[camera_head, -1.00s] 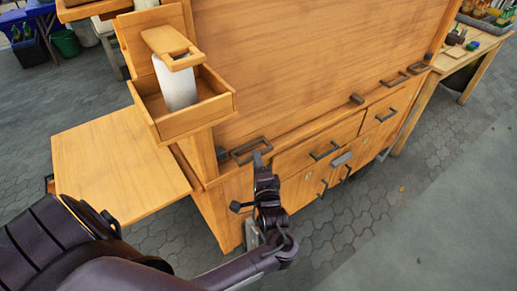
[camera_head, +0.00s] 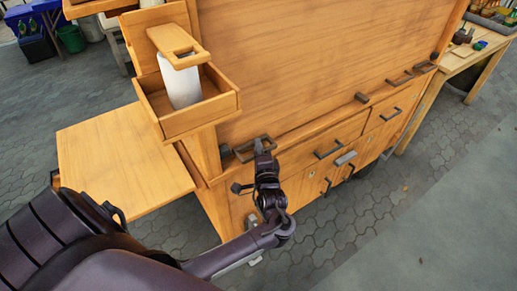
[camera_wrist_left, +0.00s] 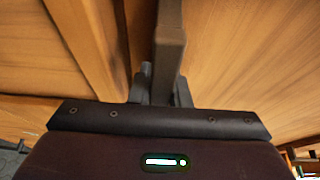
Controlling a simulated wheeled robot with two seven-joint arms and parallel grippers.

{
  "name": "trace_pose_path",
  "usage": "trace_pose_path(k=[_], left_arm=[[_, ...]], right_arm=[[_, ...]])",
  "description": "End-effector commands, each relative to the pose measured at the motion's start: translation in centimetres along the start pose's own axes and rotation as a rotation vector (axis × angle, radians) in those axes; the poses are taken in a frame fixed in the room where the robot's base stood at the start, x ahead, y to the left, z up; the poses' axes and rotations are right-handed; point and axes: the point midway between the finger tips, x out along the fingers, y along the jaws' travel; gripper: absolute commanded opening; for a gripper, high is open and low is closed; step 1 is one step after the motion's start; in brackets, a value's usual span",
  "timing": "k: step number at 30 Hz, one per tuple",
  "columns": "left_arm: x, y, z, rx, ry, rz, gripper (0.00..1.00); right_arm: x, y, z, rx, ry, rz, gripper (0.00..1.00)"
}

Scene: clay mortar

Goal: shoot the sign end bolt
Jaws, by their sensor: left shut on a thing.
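A dark looped bolt handle (camera_head: 243,154) lies on the ledge at the lower left corner of the big wooden panel, with a small dark block (camera_head: 224,150) just left of it. My left gripper (camera_head: 260,147) is at the handle's right end. In the left wrist view, a grey bar (camera_wrist_left: 170,40) runs up from between the fingers (camera_wrist_left: 160,88), and the gripper is shut on it. The fingers hide part of the handle, and I cannot tell how far the bolt sits in the block. My right gripper is not in view.
A wooden box (camera_head: 200,121) with a white roll (camera_head: 183,88) stands above the handle. A side shelf (camera_head: 120,155) juts out left. Drawer handles (camera_head: 328,149) lie below right, and a table (camera_head: 470,58) stands far right. Paving in front is clear.

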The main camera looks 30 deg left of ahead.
Motion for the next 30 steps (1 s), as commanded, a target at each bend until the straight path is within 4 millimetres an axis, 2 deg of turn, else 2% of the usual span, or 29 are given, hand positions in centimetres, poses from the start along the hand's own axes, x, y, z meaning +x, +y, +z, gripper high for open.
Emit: trace_pose_path(k=[5, 8, 13, 18, 29, 30], left_arm=[[0.0, 0.0, 0.0, 0.000, 0.000, 0.001, 0.00], [-0.2, -0.2, 0.4, 0.002, -0.001, 0.003, 0.00], [-1.2, -0.5, 2.7, 0.005, -0.001, 0.005, 0.00], [-1.9, -0.2, 4.5, 0.003, -0.001, 0.003, 0.00], [-2.1, 0.2, 5.0, 0.003, -0.004, 0.003, 0.00], [-2.1, 0.2, 5.0, 0.003, -0.004, 0.004, 0.21]], right_arm=[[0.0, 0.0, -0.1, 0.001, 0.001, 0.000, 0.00], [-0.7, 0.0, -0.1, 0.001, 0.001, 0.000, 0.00], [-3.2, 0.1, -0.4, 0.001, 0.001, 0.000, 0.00], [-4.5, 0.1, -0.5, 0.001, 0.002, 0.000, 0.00], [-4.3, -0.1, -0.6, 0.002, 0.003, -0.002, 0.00], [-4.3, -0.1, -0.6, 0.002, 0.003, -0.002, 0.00]])
